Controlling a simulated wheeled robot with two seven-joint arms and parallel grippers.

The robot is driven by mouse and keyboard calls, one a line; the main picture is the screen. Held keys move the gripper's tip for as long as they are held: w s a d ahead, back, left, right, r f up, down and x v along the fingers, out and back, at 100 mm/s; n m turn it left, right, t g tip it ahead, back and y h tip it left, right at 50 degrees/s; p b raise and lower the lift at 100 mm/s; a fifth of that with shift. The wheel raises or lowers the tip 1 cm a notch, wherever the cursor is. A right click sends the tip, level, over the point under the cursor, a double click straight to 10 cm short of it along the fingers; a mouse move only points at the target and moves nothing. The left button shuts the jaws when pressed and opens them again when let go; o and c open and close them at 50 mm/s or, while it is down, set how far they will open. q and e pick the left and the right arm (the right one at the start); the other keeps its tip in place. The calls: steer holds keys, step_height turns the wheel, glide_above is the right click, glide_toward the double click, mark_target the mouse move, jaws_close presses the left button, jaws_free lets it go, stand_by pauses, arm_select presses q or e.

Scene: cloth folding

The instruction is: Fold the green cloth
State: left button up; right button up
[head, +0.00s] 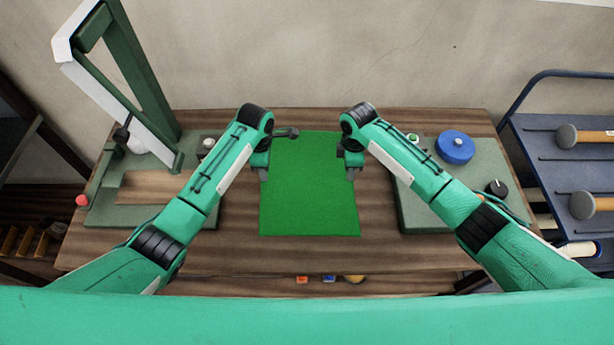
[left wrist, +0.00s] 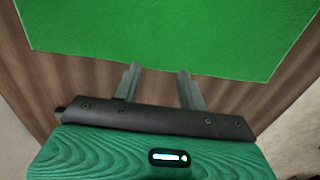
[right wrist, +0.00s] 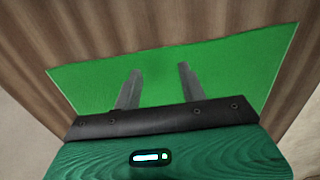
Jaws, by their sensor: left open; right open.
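The green cloth (head: 309,190) lies flat and spread out in the middle of the wooden table. Its far part runs between my two arms. My left gripper (head: 264,176) is open and empty at the cloth's left edge. In the left wrist view its fingertips (left wrist: 158,70) are close to an edge of the cloth (left wrist: 170,35). My right gripper (head: 350,175) is open and empty at the cloth's right edge. In the right wrist view its fingers (right wrist: 159,72) show over the cloth (right wrist: 215,75). I cannot tell whether either gripper touches it.
The wooden table (head: 240,255) is bare in front of the cloth. A green stand with a tall frame (head: 125,70) is at the left. A grey-green board (head: 425,215) with a blue disc (head: 455,147) is at the right. A blue cart (head: 560,170) with hammers stands beyond.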

arm_select(q)
steer(key=shift+f, duration=1.45)
arm_select(e)
steer(key=shift+f, duration=1.45)
arm_select(q)
steer(key=shift+f, duration=0.1)
steer(key=shift+c, duration=0.2)
arm_select(e)
steer(key=shift+f, duration=0.1)
steer(key=shift+c, duration=0.2)
arm_select(q)
jaws_close()
arm_select(e)
jaws_close()
